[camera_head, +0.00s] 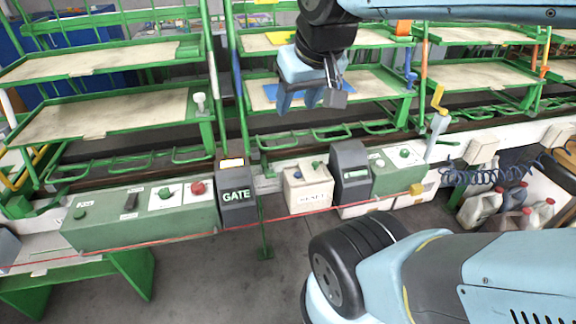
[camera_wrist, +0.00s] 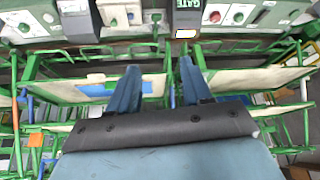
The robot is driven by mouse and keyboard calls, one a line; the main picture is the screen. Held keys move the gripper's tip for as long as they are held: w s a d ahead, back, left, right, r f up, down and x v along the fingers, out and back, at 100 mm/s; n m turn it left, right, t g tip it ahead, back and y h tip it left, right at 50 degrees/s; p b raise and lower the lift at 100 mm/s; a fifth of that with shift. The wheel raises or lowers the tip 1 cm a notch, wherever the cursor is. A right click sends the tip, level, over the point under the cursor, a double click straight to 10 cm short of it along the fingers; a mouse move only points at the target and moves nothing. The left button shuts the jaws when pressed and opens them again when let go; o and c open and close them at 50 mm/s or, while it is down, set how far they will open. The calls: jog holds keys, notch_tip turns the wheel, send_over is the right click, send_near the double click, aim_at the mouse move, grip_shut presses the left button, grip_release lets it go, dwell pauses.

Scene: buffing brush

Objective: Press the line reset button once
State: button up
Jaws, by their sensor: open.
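A small white box (camera_head: 308,190) with a dark, blurred label that seems to read RESET stands on the rail, right of the dark GATE box (camera_head: 238,195). My gripper (camera_head: 308,102) is open and empty, above and behind the box, over the shelf rack. In the wrist view its two blue fingers (camera_wrist: 159,72) are apart with nothing between them. It touches no button.
A green panel (camera_head: 140,215) on the left carries a red button (camera_head: 197,188), green buttons and a dark switch. Another dark box (camera_head: 350,172) and a green panel (camera_head: 400,165) stand to the right. A red cable runs along the front. Shelves (camera_head: 110,115) fill the back.

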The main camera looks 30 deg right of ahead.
grip_shut()
dwell(1.5)
